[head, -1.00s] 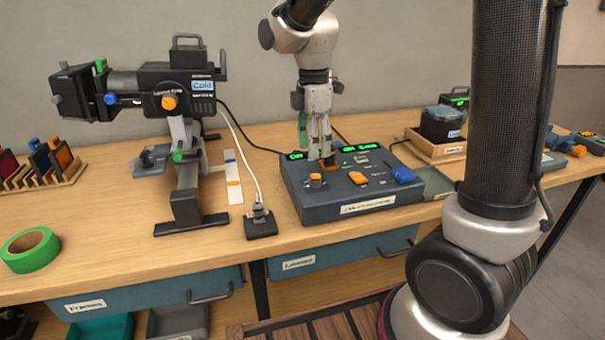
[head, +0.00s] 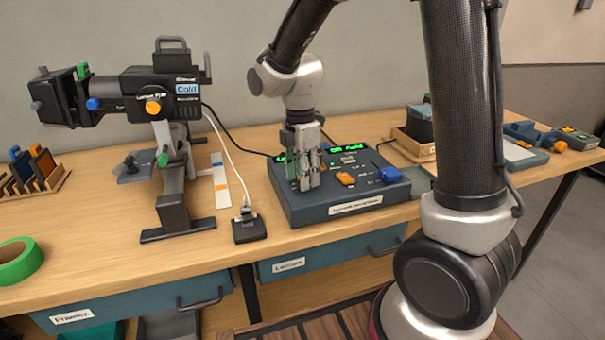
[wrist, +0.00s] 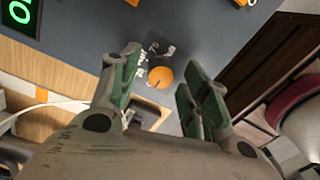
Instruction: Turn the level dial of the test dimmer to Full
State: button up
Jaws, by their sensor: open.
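The test dimmer (head: 345,200) is a dark blue-grey console on the bench with green displays on top. Its level dial, a round orange-topped knob (wrist: 165,75) with small white labels around it, shows in the wrist view. In the head view my fingers hide the dial. My gripper (head: 306,184) points down over the left part of the console. In the wrist view my gripper (wrist: 160,78) is open, with a green-padded finger on each side of the dial. I cannot tell whether the fingers touch it. The dial's pointer setting is too small to read.
An orange control (head: 345,179) and a blue one (head: 391,174) sit to the right on the console. A black spotlight (head: 160,95) on a stand and a small black plug box (head: 249,228) stand to the left. A wooden tray (head: 415,146) is behind right.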

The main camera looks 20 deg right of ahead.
grip_shut()
